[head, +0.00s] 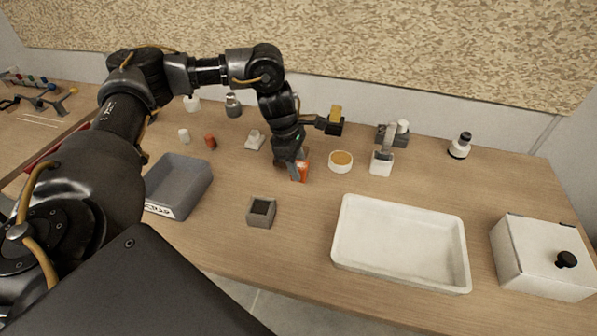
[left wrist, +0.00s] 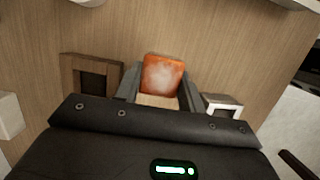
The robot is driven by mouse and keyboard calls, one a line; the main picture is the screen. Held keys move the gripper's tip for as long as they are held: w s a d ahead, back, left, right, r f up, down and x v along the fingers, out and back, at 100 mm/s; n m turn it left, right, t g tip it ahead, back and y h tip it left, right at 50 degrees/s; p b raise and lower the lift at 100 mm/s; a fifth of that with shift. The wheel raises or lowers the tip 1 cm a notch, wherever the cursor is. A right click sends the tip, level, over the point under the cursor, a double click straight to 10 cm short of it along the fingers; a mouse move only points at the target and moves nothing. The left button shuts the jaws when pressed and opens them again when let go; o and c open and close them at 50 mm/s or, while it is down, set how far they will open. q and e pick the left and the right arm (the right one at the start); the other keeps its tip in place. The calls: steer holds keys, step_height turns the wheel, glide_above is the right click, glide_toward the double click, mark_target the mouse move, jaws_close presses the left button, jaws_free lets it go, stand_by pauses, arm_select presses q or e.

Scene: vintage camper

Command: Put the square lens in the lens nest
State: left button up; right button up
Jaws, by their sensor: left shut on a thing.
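The square lens, an orange-red block (head: 302,171), is between the fingers of my left gripper (head: 296,172). In the left wrist view its mottled orange face (left wrist: 162,75) shows between the two grey fingers, with a pale tan part below it. My left gripper is shut on it and points down over the wooden table. The lens nest appears to be the small grey block with a dark square opening (head: 261,222), in front and to the left of the gripper. It seems to show at the left of the wrist view (left wrist: 92,62). My right gripper is not in view.
A grey bin (head: 177,172) stands left of the nest and a large white tray (head: 400,283) to its right. A round dish (head: 340,161) and a white block (head: 381,163) stand right of the gripper. A white lidded box (head: 540,258) is at far right.

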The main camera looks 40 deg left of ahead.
arm_select(q)
steer(key=shift+w+f, duration=0.1)
steer(key=shift+f, duration=0.05)
steer(key=x, duration=0.1)
steer(key=p+x, duration=0.1)
steer(key=shift+a+f, duration=0.15)
steer(key=shift+f, duration=0.65)
steer(key=shift+f, duration=0.2)
steer(key=o, duration=1.1)
steer(key=shift+w, duration=0.1)
steer(key=shift+r, duration=0.15)
